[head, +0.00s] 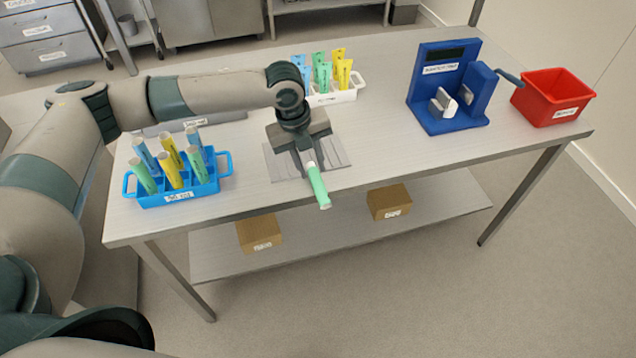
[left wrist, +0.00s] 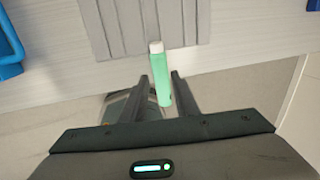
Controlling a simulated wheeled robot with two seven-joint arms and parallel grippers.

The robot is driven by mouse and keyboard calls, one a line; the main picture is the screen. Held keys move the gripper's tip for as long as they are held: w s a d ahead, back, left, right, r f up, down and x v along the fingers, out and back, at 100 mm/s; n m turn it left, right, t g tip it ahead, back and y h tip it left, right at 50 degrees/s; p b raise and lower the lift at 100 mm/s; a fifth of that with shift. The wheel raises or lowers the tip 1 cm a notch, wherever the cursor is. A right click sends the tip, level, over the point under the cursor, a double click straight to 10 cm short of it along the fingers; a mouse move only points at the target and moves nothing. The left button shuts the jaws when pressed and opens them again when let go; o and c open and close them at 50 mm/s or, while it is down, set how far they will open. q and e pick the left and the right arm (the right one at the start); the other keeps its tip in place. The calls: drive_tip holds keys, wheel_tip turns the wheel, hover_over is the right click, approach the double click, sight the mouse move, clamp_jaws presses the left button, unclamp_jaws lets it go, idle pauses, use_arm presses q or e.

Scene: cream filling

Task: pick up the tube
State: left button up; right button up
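My left gripper (head: 306,164) points down over the front part of the table and is shut on a light green tube (head: 318,186). The tube tilts, its pale end reaching out towards the table's front edge. In the left wrist view the green tube (left wrist: 160,76) lies between the two fingers (left wrist: 160,78), with its white end beyond the fingertips. A blue rack (head: 180,194) stands to the left with several blue, yellow and green tubes upright in it. My right gripper is not in view.
A grey ridged mat (head: 276,167) lies beneath the gripper. A white rack (head: 335,98) with several tubes stands behind it. A blue device with a lever (head: 440,70) and a red bin (head: 553,102) stand to the right. The table's middle right is clear.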

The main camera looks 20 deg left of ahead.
sight(315, 177)
use_arm(q)
drive_tip(key=shift+d+f+p, duration=0.1)
drive_tip(key=shift+f+p, duration=0.2)
drive_tip(key=shift+f, duration=0.1)
drive_tip(key=shift+w+d+f+p, duration=0.1)
drive_tip(key=shift+f+p, duration=0.15)
drive_tip(key=shift+f, duration=0.3)
drive_tip(key=shift+w+d+f+p, duration=0.1)
drive_tip(key=shift+f+p, duration=0.1)
drive_tip(key=shift+f, duration=0.35)
drive_tip(key=shift+d+f, duration=0.1)
drive_tip(key=shift+f, duration=0.65)
drive_tip(key=shift+c, duration=0.7)
drive_tip(key=c, duration=0.6)
